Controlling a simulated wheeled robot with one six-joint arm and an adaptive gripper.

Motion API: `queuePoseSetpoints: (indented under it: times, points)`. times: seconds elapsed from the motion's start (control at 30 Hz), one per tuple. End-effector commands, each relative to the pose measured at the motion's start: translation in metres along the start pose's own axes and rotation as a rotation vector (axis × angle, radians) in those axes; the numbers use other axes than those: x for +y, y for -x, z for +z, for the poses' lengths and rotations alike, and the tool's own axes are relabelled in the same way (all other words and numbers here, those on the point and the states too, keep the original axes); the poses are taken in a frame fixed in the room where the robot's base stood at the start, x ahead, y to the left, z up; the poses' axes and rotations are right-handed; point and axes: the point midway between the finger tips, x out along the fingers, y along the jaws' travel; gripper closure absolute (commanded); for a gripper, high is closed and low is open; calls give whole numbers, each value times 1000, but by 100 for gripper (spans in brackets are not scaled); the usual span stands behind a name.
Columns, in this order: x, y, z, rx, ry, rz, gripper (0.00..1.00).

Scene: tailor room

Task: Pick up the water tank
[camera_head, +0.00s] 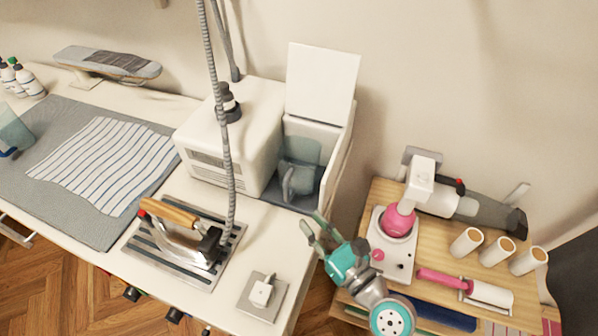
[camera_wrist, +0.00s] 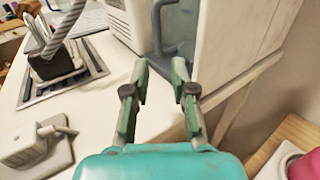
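The water tank (camera_head: 298,178) is a translucent grey-blue container with a handle. It sits in the open compartment at the right side of the white steam station (camera_head: 232,135), under a raised white lid (camera_head: 320,80). In the wrist view the tank's grey handle (camera_wrist: 159,30) shows at the top, beyond the fingers. My gripper (camera_head: 312,226) is open and empty, in front of and slightly below the compartment, apart from the tank. In the wrist view its two green fingertips (camera_wrist: 158,72) are spread, pointing toward the compartment. The tank's lower part is partly hidden by the compartment wall.
An iron (camera_head: 180,235) rests on a striped plate left of my gripper, with a grey hose rising from the station. A wooden cart (camera_head: 385,195) with tools stands at right.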

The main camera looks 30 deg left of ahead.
Motion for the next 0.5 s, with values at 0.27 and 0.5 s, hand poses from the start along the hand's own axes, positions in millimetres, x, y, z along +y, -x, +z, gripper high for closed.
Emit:
queuePoseSetpoints:
  times: [0.27,0.5]
  points:
    - [1,-40,0,-1,0,2,75]
    - [1,-52,0,0,-1,0,75]
